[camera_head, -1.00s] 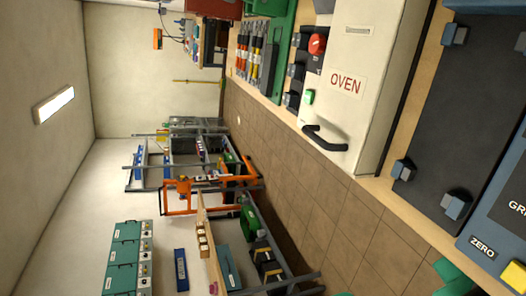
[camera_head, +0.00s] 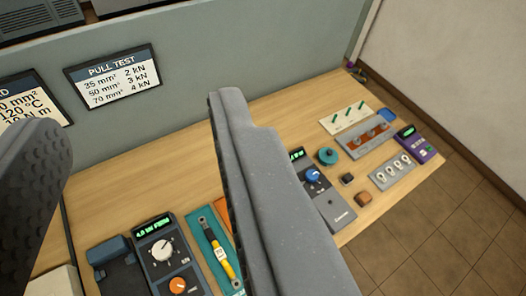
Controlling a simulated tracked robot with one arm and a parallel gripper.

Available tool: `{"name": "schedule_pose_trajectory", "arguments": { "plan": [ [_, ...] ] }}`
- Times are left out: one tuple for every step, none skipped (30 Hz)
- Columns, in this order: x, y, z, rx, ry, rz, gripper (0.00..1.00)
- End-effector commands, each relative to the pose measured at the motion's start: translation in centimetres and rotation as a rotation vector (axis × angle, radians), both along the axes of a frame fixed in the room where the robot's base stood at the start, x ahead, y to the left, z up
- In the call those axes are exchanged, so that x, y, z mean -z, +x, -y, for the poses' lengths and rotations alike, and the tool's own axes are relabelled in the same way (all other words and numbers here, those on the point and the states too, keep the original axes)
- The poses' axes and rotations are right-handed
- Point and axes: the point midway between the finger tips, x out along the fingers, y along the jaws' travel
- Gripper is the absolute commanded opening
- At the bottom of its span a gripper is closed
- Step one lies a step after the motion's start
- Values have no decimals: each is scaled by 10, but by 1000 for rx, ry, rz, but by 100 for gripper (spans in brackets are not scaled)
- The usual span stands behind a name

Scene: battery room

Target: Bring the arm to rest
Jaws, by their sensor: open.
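My gripper (camera_head: 137,115) shows as two grey fingers in the head camera view. One finger, with a dark textured pad, comes in at the left edge. The other rises through the middle of the picture. The fingers stand wide apart with nothing between them. Behind them is a wooden bench (camera_head: 130,195) against a grey panel (camera_head: 215,60). The fingers hide part of the bench and its instruments. I cannot tell how high they are above the bench.
A grey device with knobs (camera_head: 165,255), a yellow-labelled tool on a teal base (camera_head: 216,250) and a blue-knobbed meter (camera_head: 325,190) stand on the bench. Small fixtures and a purple device (camera_head: 417,146) are at right. A PULL TEST sign (camera_head: 113,75) hangs on the panel. Tiled floor (camera_head: 440,240) lies beyond the edge.

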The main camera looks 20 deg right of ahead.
Motion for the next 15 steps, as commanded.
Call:
{"name": "schedule_pose_trajectory", "arguments": {
  "plan": [
    [-8, -7, 0, -1, 5, 21, 43],
    [-10, -10, 0, 0, 8, 29, 43],
    [-13, -12, 0, -1, 10, 36, 43],
    [-14, -12, 0, 0, 11, 39, 43],
    [-14, -13, 0, 0, 12, 41, 43],
    [-14, -13, 0, 0, 12, 42, 43],
    [-14, -13, 0, 0, 13, 42, 43],
    [-14, -13, 0, 0, 12, 41, 43],
    [-14, -13, 0, 0, 12, 41, 43],
    [-14, -12, 0, 0, 12, 41, 43],
    [-14, -12, 0, 0, 12, 41, 43],
    [-14, -12, 0, 0, 12, 41, 43],
    [-13, -12, 0, 0, 12, 41, 43],
    [-12, -12, 0, 0, 12, 41, 43],
    [-9, -12, 0, 0, 12, 40, 43]
  ]
}}
